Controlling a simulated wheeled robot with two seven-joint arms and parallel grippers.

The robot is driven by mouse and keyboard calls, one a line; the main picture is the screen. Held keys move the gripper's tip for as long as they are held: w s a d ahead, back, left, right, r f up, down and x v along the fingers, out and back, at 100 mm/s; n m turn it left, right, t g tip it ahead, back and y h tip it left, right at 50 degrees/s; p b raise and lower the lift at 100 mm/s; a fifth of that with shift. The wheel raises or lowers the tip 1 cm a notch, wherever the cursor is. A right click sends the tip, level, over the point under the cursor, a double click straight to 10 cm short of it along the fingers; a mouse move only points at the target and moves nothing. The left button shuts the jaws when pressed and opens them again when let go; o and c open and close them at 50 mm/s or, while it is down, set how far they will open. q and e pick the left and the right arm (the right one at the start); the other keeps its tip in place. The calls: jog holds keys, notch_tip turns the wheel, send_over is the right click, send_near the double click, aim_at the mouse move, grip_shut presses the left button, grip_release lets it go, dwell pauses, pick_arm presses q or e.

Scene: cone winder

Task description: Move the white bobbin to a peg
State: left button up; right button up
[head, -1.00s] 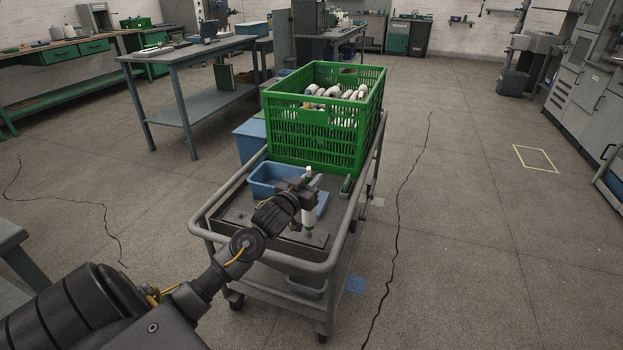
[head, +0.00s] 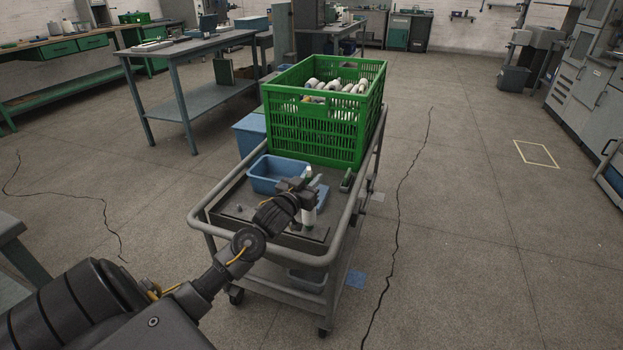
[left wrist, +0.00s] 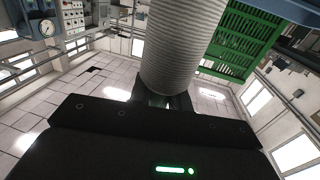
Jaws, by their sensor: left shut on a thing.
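The white bobbin (head: 309,217) is upright at the front right of the grey trolley, over its dark front board (head: 265,226). My left gripper (head: 308,194) is shut around the bobbin; part of it shows below the jaws. In the left wrist view the bobbin (left wrist: 181,45) is a ribbed, pale cylinder standing between the fingers. A small peg-like knob (head: 239,208) shows on the left of the board. I cannot tell whether the bobbin's lower end is on a peg or just above the board. My right gripper is not in view.
A green crate (head: 315,135) full of bobbins stands on the back of the trolley (head: 335,245). A blue bin (head: 270,178) sits just behind my gripper, to the left. The trolley's raised rail runs around the board. The floor to the right is clear.

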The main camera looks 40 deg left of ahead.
pick_arm(q)
jog(key=shift+f, duration=0.65)
dwell(0.5)
jog(key=o, duration=1)
jog(key=s, duration=0.3)
jog(key=s+d, duration=0.1)
jog(key=s, duration=0.3)
jog(key=s+p, duration=0.1)
jog(key=s, duration=0.2)
jog(key=shift+s+d, duration=0.3)
jog(key=shift+d, duration=0.05)
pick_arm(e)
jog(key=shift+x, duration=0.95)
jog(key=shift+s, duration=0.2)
